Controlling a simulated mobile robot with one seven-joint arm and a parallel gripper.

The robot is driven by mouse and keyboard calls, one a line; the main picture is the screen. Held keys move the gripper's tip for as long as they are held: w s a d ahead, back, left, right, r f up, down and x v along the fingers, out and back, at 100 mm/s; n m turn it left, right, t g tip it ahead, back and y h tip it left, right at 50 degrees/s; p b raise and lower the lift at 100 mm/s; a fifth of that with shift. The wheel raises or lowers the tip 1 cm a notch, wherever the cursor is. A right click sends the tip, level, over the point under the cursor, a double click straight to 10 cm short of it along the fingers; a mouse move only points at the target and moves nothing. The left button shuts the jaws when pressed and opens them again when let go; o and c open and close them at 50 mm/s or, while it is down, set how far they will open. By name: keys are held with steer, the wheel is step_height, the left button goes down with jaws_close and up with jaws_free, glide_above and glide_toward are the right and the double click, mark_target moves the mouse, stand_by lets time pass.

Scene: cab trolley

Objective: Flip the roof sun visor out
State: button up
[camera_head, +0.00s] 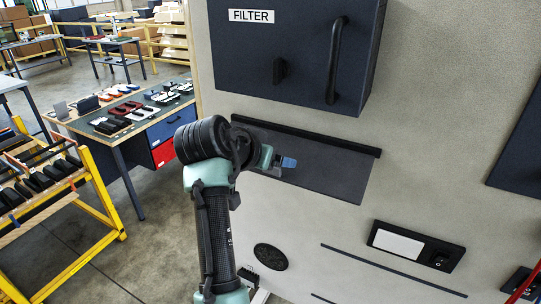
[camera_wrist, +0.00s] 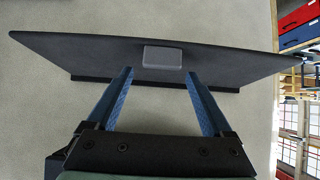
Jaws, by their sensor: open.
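The sun visor (camera_head: 325,172) is a dark grey flat panel hanging under a black hinge bar (camera_head: 305,134) on the beige wall, below the FILTER cabinet. In the wrist view the visor (camera_wrist: 225,61) spans the upper picture, with a small grey tab (camera_wrist: 163,57) at its middle. My gripper (camera_wrist: 158,73) is open, its two blue fingers apart and pointing towards the tab, one to each side of it in the picture. Nothing is between the fingers. In the head view my gripper (camera_head: 287,162) is in front of the visor's left part; my wrist hides its left end.
A dark blue FILTER cabinet (camera_head: 290,45) with a black handle (camera_head: 336,60) juts out just above the visor. A black switch panel (camera_head: 416,246) is at lower right. Workbenches (camera_head: 130,120) and a yellow rack (camera_head: 95,190) stand at left, with open floor between.

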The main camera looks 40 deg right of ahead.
steer(key=b+v, duration=0.5)
steer(key=v, duration=0.7)
steer(key=shift+a+r, duration=0.25)
steer(key=shift+a, duration=0.05)
steer(key=w+a+r+n+t+b, duration=0.35)
steer(key=a+r+n+t, duration=0.35)
steer(key=a+t, duration=0.4)
steer(key=s+a+r+n+t+y+b, duration=0.1)
steer(key=s+a+r+n+t+y, duration=0.5)
steer(key=s+a+r+t+y, duration=0.3)
steer(key=s+a+r+t, duration=0.2)
steer(key=s+a+t, duration=0.1)
steer(key=s+a, duration=0.1)
steer(key=shift+a+n+y, duration=0.3)
steer(key=shift+a+y, duration=0.1)
steer(key=shift+a, duration=0.15)
